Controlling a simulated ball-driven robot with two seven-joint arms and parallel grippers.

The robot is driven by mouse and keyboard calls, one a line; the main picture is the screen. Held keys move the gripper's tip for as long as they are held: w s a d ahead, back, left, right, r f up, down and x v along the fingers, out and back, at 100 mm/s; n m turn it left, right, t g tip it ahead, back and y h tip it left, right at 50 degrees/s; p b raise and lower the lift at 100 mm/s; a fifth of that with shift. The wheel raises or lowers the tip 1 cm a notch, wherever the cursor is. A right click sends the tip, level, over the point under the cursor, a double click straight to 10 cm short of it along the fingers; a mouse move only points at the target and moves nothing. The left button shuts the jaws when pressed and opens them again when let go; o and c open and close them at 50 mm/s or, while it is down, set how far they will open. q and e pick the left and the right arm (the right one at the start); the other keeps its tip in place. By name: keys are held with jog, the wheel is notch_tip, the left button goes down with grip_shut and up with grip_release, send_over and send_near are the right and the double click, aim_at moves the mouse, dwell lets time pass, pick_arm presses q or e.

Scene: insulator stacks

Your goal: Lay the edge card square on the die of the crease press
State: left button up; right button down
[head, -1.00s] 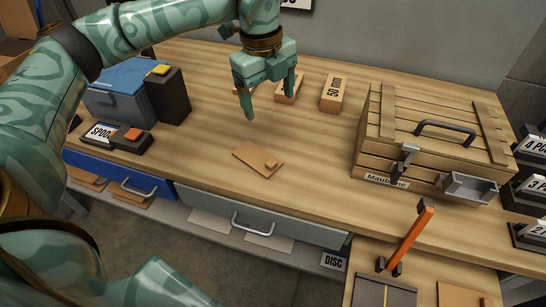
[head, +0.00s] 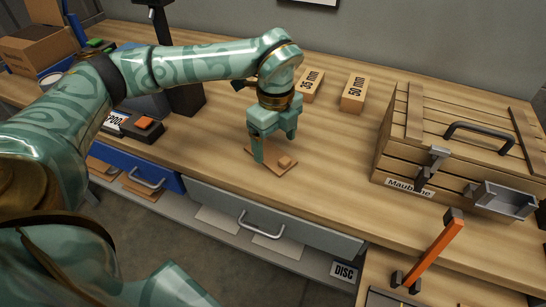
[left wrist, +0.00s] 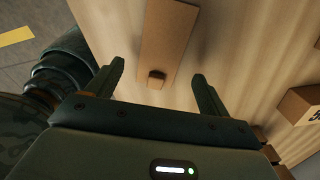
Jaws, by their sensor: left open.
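A flat tan card with a small raised block (head: 288,166), which looks to be the edge card, lies on the wooden bench. It also shows in the left wrist view (left wrist: 168,35), its block between the finger lines. My left gripper (head: 275,150) points down over the card, fingers apart and empty. In the left wrist view its fingers (left wrist: 158,72) stand either side of the block; whether they touch the card I cannot tell. The crease press shows by its orange lever (head: 435,255) at the lower right. Its dark base (head: 388,299) is mostly cut off, and the die is not clear. My right gripper is not in view.
A wooden crate (head: 398,160) with a metal tray stands right of the card. Two small boxes marked in mm, one of them 50 mm (head: 354,94), stand behind. A grey drawer (head: 225,200) is under the bench edge. Bench between card and crate is clear.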

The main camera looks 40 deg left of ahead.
aim_at(275, 157)
pick_arm(q)
notch_tip(275, 157, down, 4)
jog(key=shift+a+r+b, duration=0.1)
jog(key=shift+r+b, duration=0.15)
jog(key=shift+b, duration=0.2)
jog(key=shift+r, duration=0.1)
jog(key=shift+c, duration=0.7)
jog(key=c, duration=1)
jog(key=shift+r, duration=0.15)
